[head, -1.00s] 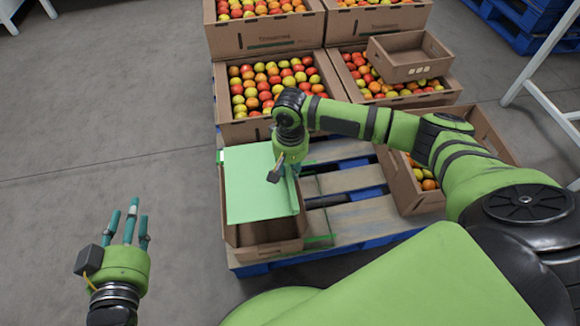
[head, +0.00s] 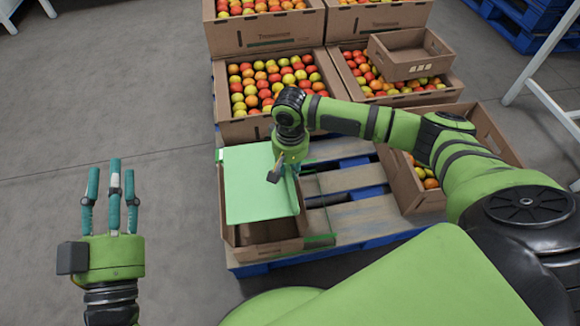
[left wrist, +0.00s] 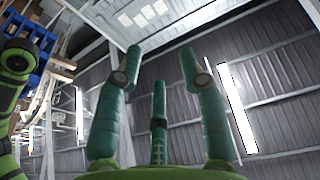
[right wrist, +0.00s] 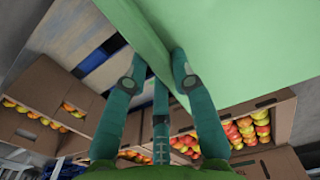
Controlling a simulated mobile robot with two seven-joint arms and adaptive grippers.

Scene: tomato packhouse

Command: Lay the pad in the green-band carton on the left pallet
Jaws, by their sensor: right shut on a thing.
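The pad (head: 258,184) is a flat light green sheet in the head view. My right gripper (head: 285,172) is shut on the pad's right edge. The right wrist view shows the fingers (right wrist: 158,72) at the edge of the pad (right wrist: 230,40). The pad is over an open brown carton (head: 265,247) on the pallet's near left corner. The carton's front wall and a strip of its inside show; the pad hides the rest. A green mark shows at the carton's right side. My left gripper (head: 115,190) is open and empty, left of the pallet, fingers spread.
The blue-edged wooden pallet (head: 345,180) has bare slats right of the carton. Cartons of tomatoes (head: 240,128) stand behind, and another carton (head: 410,195) stands at the right. A small empty box (head: 405,72) rests on a full carton. Grey floor is clear at left.

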